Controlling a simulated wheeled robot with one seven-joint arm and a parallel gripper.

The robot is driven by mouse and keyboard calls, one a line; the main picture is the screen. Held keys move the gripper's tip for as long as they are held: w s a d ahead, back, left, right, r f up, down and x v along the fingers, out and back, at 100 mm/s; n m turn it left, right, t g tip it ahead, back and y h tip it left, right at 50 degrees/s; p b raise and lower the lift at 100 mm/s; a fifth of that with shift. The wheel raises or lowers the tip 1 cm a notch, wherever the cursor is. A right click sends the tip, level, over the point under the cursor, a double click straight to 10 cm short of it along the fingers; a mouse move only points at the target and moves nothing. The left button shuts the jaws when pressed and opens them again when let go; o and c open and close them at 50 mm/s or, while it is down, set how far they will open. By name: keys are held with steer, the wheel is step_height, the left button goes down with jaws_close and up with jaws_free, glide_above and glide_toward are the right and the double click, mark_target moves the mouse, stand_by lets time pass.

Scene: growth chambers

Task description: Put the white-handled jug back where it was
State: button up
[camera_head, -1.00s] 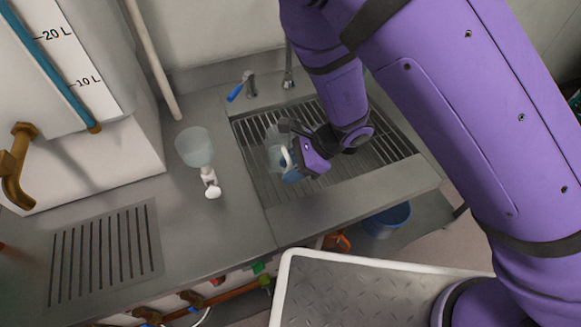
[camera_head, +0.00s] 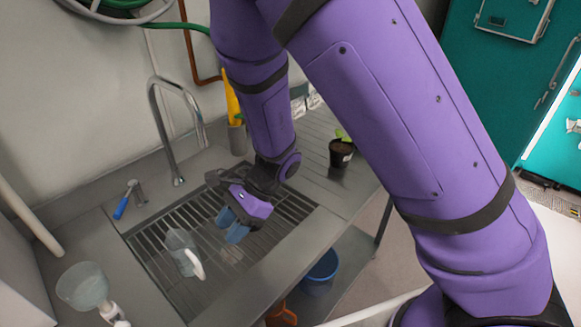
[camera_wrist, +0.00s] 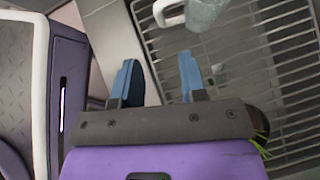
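The clear jug with a white handle (camera_head: 183,254) stands on the slatted sink grate (camera_head: 160,241), left of my gripper in the head view. Its white handle shows at the top of the wrist view (camera_wrist: 170,17), beside part of its clear body. My gripper (camera_head: 231,224) is over the grate, to the right of the jug and apart from it. In the wrist view its two blue fingers (camera_wrist: 158,76) are spread with nothing between them.
A tall curved faucet (camera_head: 170,125) and a blue-handled tap (camera_head: 126,200) stand behind the grate. A funnel-like cup (camera_head: 84,287) is at left. A potted seedling (camera_head: 341,152) stands on the right counter. A blue bucket (camera_head: 321,268) is below the counter.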

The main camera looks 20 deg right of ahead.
steer(key=shift+r, duration=0.15)
steer(key=s+d+r+n, duration=0.2)
steer(key=d+r+n, duration=0.3)
steer(key=r, duration=0.4)
steer(key=s+d+r+n, duration=0.2)
steer(key=d+r+n, duration=0.1)
steer(key=d+r, duration=0.5)
steer(key=s+d+r+n+t+h, duration=0.3)
steer(key=d+r, duration=0.3)
steer(key=d, duration=0.2)
steer(key=s+d+r+n+t+h, duration=0.3)
steer(key=s+d+r+t+h, duration=0.2)
steer(key=d, duration=0.3)
steer(key=shift+s+d+r+h, duration=0.15)
steer(key=shift+s+r+h, duration=0.15)
steer(key=shift+s+r, duration=0.5)
